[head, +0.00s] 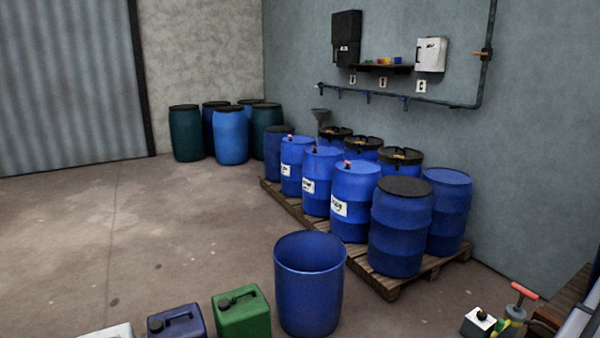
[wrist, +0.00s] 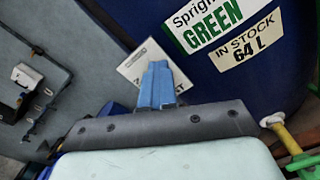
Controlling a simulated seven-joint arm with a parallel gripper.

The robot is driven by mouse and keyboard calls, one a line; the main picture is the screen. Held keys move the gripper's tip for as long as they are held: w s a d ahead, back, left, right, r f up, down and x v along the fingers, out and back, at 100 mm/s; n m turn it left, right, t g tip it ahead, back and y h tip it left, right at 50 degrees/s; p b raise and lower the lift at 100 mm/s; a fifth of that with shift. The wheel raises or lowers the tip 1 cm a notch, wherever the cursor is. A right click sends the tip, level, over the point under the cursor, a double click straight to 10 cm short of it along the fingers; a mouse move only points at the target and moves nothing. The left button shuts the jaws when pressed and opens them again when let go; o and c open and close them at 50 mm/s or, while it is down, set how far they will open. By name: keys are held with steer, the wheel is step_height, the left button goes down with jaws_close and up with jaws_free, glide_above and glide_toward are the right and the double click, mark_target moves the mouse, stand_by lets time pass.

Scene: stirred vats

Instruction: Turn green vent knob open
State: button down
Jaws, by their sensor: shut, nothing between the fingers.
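My gripper (wrist: 157,68) shows in the wrist view as blue fingers held together, with nothing between them. Behind the fingertips is a white card (wrist: 137,60) with print, partly hidden by them. A dark blue vat (wrist: 280,85) fills the upper right, with labels reading "GREEN" and "IN STOCK 64 L". At the lower right edge a yellow pipe (wrist: 285,137) runs from a pale fitting to a green part (wrist: 303,161). Only some of the green part shows, so I cannot tell if it is the vent knob or how it is turned. My gripper is apart from it.
In the head view, several blue drums (head: 402,225) stand on a wooden pallet (head: 388,286). An open blue drum (head: 309,290) stands in front, beside a green canister (head: 242,315). A red-handled tool (head: 522,292) is at lower right. The floor at left is clear.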

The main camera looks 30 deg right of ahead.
steer(key=shift+w+d+r, duration=0.15)
steer(key=shift+d+r, duration=0.1)
steer(key=shift+d, duration=0.2)
steer(key=shift+w+d+r, duration=0.1)
steer(key=shift+d+r, duration=0.1)
steer(key=shift+d, duration=0.25)
steer(key=shift+w+a, duration=0.25)
steer(key=shift+w, duration=0.6)
steer(key=shift+a, duration=0.15)
steer(key=shift+a+r, duration=0.15)
steer(key=shift+r, duration=0.2)
steer(key=a, duration=0.5)
steer(key=shift+s+a+r, duration=0.1)
steer(key=shift+a, duration=0.3)
